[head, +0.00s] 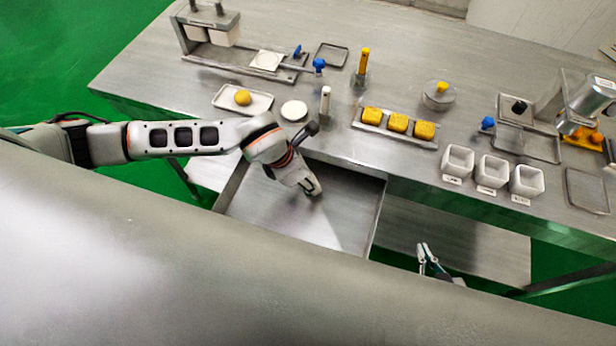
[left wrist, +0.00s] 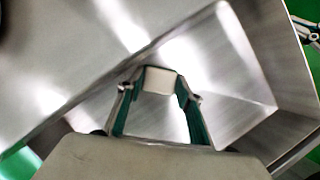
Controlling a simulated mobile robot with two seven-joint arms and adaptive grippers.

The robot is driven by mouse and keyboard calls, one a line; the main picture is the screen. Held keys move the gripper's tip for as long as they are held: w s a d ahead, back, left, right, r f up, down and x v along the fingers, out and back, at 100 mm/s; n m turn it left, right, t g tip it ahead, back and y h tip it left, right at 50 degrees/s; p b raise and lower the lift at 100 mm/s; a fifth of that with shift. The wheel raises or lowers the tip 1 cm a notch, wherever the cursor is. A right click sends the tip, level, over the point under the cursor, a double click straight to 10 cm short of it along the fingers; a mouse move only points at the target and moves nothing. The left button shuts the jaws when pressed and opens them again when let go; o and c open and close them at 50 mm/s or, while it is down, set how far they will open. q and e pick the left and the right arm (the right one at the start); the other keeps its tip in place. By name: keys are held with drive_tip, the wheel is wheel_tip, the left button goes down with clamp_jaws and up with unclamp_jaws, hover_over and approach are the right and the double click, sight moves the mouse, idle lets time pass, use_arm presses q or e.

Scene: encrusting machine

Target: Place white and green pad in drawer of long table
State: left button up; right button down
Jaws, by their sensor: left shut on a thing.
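The long table (head: 330,128) has its drawer (head: 345,215) pulled open below the front edge. The drawer looks empty in the head view; its metal floor also shows in the left wrist view (left wrist: 225,100). My left gripper (head: 312,190) points down over the drawer. In the left wrist view, my left gripper (left wrist: 158,88) is shut on a small white pad (left wrist: 160,79) between its fingertips. No green on the pad can be made out, and the head view hides the pad. My right gripper (head: 429,256) is open and empty, right of the drawer, in front of the lower shelf.
On the tabletop are a tray (head: 223,104) with a yellow ball, a white disc (head: 294,110), a tray (head: 365,138) of yellow blocks and several white cups (head: 492,170). A lower shelf (head: 470,245) lies right of the drawer. The drawer walls surround my left gripper's area.

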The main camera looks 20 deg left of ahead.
use_arm(q)
drive_tip(key=shift+f, duration=0.1)
drive_tip(key=o, duration=1.1)
drive_tip(key=shift+c, duration=0.2)
drive_tip(key=v, duration=1.2)
drive_tip(key=shift+d, duration=0.1)
